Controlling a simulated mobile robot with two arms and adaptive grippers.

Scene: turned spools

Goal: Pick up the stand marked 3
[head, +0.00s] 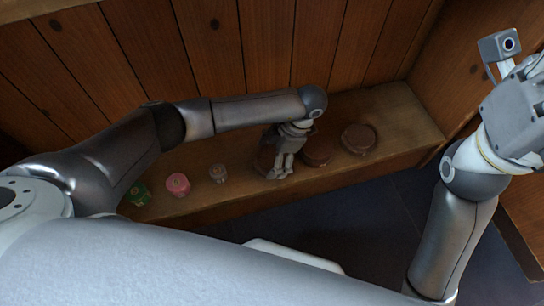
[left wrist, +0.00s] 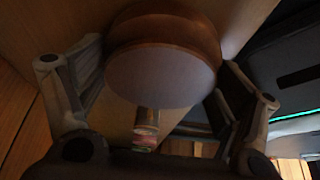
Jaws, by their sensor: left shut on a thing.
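My left gripper (head: 280,168) reaches down to the wooden shelf, its fingers around a brown turned stand (head: 263,161) that is partly hidden behind them. In the left wrist view this stand (left wrist: 160,75) sits between the two fingers, showing a pale round face and a brown rim. The gripper is shut on it. I cannot read a number on it or on any other piece, so I cannot tell which is marked 3. My right gripper (head: 531,76) is raised at the upper right, away from the shelf; its fingers are not clear.
On the shelf (head: 400,110), a brown piece (head: 316,157) stands close to the right of my left gripper, with a wider brown one (head: 358,138) beyond. To the left are a small greyish spool (head: 218,173), a pink one (head: 178,184) and a green one (head: 138,194). Plank walls (head: 240,50) rise behind.

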